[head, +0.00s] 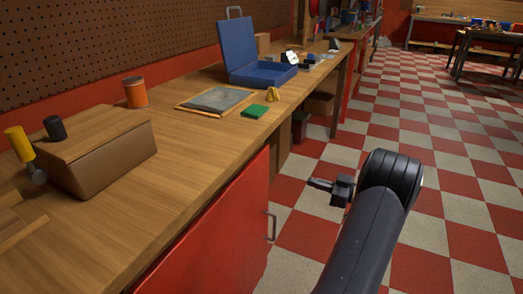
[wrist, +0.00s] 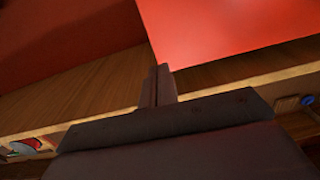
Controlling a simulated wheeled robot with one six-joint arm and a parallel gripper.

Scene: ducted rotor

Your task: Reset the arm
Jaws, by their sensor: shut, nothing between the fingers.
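My gripper (head: 322,185) shows in the head view at the end of my dark arm, out over the checkered floor, to the right of the red cabinet front and apart from it. It points left toward the workbench. In the wrist view my gripper (wrist: 160,75) has its two fingers together with nothing between them.
The wooden workbench (head: 190,150) runs along the left. On it are a brown box (head: 95,165), an orange can (head: 135,92), a green block (head: 255,111) and an open blue case (head: 262,72). A red cabinet (head: 215,235) with a handle is below.

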